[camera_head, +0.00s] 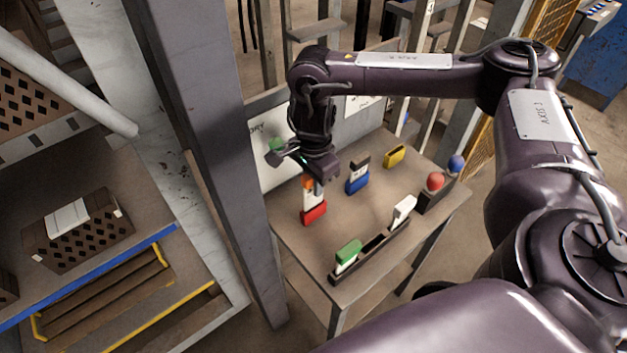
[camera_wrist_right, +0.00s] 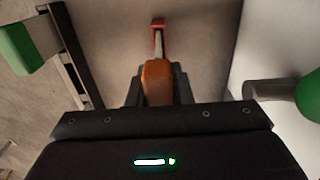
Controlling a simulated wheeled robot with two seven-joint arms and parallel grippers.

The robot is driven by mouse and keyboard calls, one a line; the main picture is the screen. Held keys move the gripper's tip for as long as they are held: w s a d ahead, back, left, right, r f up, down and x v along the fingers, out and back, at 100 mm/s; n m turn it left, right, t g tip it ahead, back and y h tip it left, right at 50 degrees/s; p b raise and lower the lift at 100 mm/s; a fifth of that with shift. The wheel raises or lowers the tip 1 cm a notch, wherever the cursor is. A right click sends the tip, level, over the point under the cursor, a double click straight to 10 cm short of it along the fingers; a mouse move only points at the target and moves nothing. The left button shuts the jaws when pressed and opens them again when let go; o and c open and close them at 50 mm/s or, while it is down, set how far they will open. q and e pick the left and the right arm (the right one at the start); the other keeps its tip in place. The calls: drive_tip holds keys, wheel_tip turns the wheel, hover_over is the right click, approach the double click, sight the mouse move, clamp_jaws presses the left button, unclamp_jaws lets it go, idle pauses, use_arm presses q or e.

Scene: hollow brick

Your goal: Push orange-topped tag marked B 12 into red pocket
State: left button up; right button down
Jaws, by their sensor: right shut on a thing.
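My right gripper (camera_head: 318,182) is shut on the orange-topped tag (camera_head: 308,184), over the left part of the table. The tag is upright, with its pale body below the orange top. Its lower end is at the mouth of the red pocket (camera_head: 314,214); I cannot tell how deep it sits. In the right wrist view the orange top (camera_wrist_right: 157,80) is between the fingers of my right gripper (camera_wrist_right: 158,90), and the pale body lines up with the red pocket (camera_wrist_right: 159,23). The B 12 marking is not readable. My left gripper is not in view.
A blue pocket (camera_head: 357,184) holds a dark-topped tag; the yellow pocket (camera_head: 395,156) looks empty. A dark rack (camera_head: 372,253) along the front holds a green-topped tag (camera_head: 348,252) and a white-topped tag (camera_head: 403,208). Red (camera_head: 435,181) and blue (camera_head: 456,163) balls stand at right. A green knob (camera_head: 275,146) is close left.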

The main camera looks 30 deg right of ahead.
sight(313, 205)
drive_tip(key=shift+f+b, duration=1.8)
drive_tip(key=shift+f, duration=0.75)
drive_tip(key=c, duration=1.2)
unclamp_jaws()
drive_tip(key=shift+r, duration=0.1)
drive_tip(key=shift+r, duration=0.2)
wheel_tip(313, 205, up, 7)
drive_tip(key=shift+r+p, duration=0.15)
drive_tip(key=shift+p, duration=0.7)
drive_tip(key=shift+s+a, duration=0.1)
